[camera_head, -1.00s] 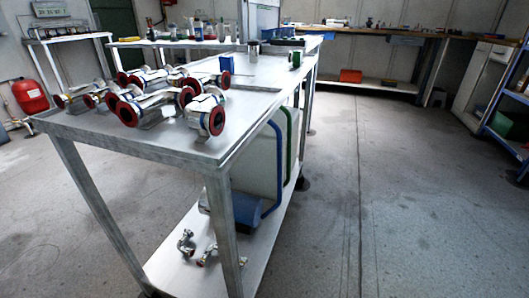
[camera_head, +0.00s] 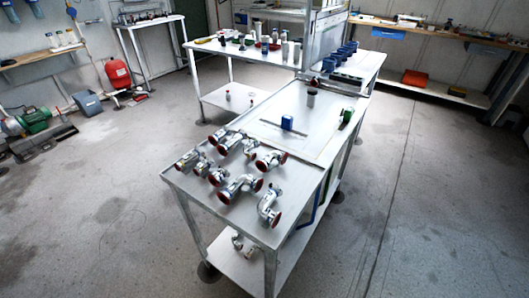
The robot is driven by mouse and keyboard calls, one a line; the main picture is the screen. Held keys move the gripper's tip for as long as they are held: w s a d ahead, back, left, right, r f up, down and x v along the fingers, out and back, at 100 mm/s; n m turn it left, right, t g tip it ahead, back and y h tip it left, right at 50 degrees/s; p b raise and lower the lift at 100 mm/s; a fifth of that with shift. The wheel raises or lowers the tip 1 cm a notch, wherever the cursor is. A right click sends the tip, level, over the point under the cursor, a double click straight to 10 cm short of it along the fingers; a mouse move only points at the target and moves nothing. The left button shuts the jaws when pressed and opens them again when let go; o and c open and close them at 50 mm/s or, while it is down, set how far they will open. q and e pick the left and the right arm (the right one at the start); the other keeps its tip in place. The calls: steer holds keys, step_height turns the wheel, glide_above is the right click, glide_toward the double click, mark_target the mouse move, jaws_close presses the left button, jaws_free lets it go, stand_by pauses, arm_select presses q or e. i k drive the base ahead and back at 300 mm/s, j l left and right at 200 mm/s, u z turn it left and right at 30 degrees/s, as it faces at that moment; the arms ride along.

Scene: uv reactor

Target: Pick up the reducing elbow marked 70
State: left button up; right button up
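Several shiny metal pipe fittings with dark red end faces stand and lie close together on the near end of a metal table (camera_head: 300,160). One bent fitting (camera_head: 268,206) is at the near right corner. A larger bent fitting (camera_head: 238,188) lies left of it, and another fitting (camera_head: 270,160) is farther back. A further fitting (camera_head: 190,162) is at the left edge. No number can be read on any of them, so I cannot tell which is the reducing elbow marked 70. Neither of my grippers is in view.
More small fittings (camera_head: 240,243) lie on the table's lower shelf. A blue block (camera_head: 287,123) and a green item (camera_head: 346,118) stand farther back on the tabletop. A red tank (camera_head: 118,74) stands by the back wall. Floor is open left and right.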

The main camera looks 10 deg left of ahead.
mark_target(236, 237)
steer(key=u, duration=0.75)
steer(key=i+l+z, duration=0.45)
